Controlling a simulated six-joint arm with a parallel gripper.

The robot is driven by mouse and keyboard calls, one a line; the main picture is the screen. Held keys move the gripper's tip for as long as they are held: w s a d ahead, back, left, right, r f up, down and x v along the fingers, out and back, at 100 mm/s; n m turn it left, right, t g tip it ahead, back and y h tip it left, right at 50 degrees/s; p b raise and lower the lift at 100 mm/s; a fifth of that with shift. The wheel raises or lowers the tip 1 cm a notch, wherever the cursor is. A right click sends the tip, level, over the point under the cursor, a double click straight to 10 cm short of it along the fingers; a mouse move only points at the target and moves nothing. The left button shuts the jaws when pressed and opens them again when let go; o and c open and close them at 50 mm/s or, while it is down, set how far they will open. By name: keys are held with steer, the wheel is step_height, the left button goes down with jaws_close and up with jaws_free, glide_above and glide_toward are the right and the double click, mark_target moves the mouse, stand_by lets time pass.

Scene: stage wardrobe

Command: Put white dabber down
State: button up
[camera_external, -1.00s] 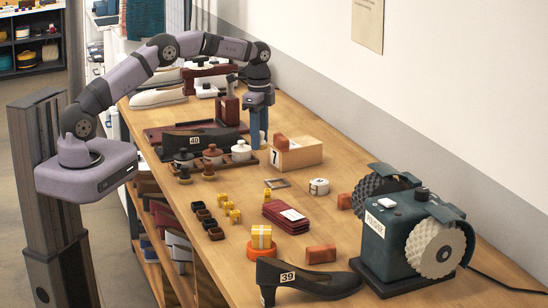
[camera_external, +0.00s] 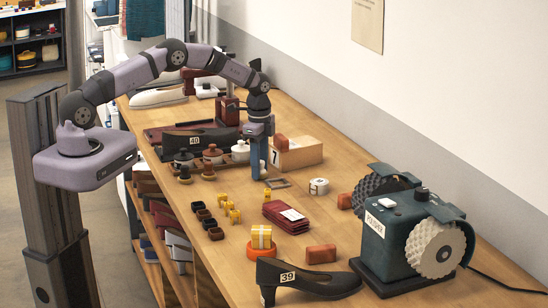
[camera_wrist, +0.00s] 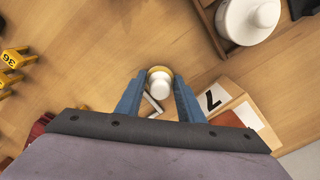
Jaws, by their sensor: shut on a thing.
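My gripper (camera_external: 259,175) is over the middle of the bench, with its blue fingers pointing down. In the wrist view my gripper (camera_wrist: 160,78) is shut on the white dabber (camera_wrist: 160,85), which has a round white knob and a yellowish rim. The fingers hide the dabber in the external view. A small grey rectangular frame (camera_external: 279,183) lies flat on the bench just right of the fingertips. In the wrist view part of the frame (camera_wrist: 152,104) shows beside the dabber. I cannot tell how far the dabber is above the wood.
A brown rack holds several lidded jars, with a white jar (camera_external: 240,151) nearest the gripper. A wooden block marked 7 (camera_external: 300,154) and a white tape roll (camera_external: 319,186) are to the right. Yellow number markers (camera_external: 234,216) stand nearer the camera.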

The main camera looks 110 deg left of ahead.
steer(key=shift+f, duration=0.1)
steer(key=o, duration=1)
step_height(320, 180, up, 12)
steer(key=b, duration=0.4)
steer(key=shift+d, duration=0.1)
